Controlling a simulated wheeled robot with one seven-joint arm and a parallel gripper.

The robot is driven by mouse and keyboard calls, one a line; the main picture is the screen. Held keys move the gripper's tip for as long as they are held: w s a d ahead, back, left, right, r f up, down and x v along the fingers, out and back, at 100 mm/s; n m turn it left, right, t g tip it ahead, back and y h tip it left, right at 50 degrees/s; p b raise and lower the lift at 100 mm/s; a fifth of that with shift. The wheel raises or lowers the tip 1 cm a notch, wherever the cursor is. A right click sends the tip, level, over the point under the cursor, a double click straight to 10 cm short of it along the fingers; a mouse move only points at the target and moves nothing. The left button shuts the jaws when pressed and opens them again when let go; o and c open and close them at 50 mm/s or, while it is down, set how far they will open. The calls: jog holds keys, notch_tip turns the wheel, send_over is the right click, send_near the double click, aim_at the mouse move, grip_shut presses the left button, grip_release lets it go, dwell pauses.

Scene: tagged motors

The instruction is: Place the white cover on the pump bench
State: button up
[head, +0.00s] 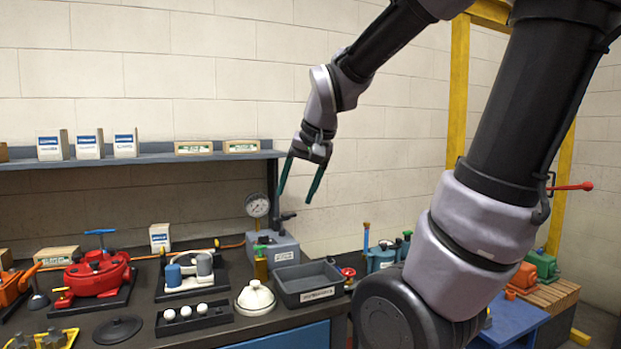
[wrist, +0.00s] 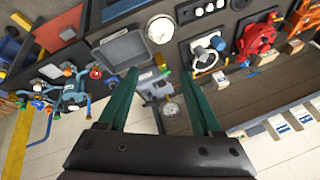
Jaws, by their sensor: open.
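The white cover (head: 255,298) is a round lid with a knob, lying on the dark workbench (head: 175,338) between a black tray of white balls and a grey bin. It also shows at the top of the wrist view (wrist: 161,29). My gripper (head: 297,198) is open and empty, fingers pointing down, in the air above the back of the workbench, well above and apart from the cover. Its two green fingers also show in the wrist view (wrist: 160,74). I cannot tell for sure which surface is the pump bench.
The grey bin (head: 308,283) stands right of the cover, and a gauge unit (head: 275,247) behind it. A red round device (head: 97,274) and a black disc (head: 117,329) are on the left. A shelf (head: 140,159) with boxes runs along the wall. A blue table (head: 515,320) is at right.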

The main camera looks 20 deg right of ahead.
jog(key=s+r+t, duration=0.1)
jog(key=s+r, duration=0.3)
jog(key=s, duration=0.4)
jog(key=shift+s+n+t, duration=0.15)
jog(key=shift+n+t, duration=0.15)
jog(key=shift+n, duration=0.1)
